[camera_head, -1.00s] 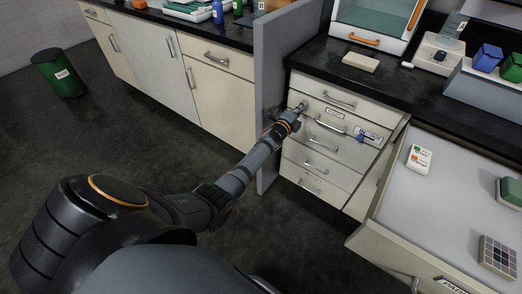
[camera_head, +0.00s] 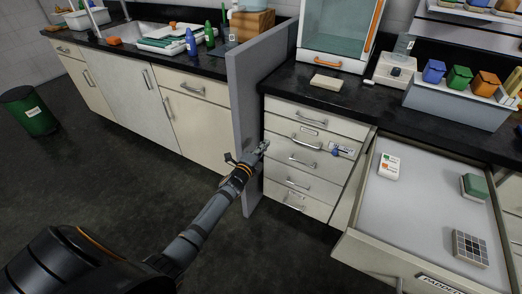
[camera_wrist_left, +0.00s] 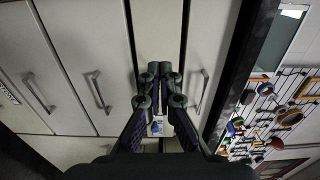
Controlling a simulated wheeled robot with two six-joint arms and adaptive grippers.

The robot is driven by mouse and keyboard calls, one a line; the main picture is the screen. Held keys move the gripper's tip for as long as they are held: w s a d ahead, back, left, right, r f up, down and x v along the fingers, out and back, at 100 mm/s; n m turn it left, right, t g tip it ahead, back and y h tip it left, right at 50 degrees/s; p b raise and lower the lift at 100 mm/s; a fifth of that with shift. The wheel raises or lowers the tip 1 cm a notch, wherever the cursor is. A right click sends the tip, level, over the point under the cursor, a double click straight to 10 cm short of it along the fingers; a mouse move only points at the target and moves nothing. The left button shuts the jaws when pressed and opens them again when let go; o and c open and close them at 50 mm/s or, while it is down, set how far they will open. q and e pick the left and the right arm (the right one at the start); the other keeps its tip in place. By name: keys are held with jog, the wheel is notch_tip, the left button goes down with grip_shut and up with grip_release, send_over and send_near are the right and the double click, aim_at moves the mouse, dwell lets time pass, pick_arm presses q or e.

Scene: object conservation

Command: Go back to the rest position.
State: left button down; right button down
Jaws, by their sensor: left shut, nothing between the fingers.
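My left gripper (camera_head: 263,147) is shut and empty. In the head view it is in front of the left edge of the white drawer stack (camera_head: 300,175), next to the grey partition (camera_head: 245,110). In the left wrist view the closed fingers (camera_wrist_left: 160,72) point at pale drawer fronts with metal handles, and nothing shows between the fingertips. Whether the fingertips touch a front cannot be told. My right gripper is not in view.
An open drawer (camera_head: 400,215) juts out at the right, holding a white box (camera_head: 389,166), a green block (camera_head: 473,186) and a checkered block (camera_head: 470,247). A black counter (camera_head: 290,80) runs above the drawers. A green bin (camera_head: 28,112) stands at far left. The floor (camera_head: 110,185) is clear.

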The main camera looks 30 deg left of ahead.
pick_arm(q)
jog(key=shift+s+r, duration=0.15)
jog(key=shift+s, duration=0.95)
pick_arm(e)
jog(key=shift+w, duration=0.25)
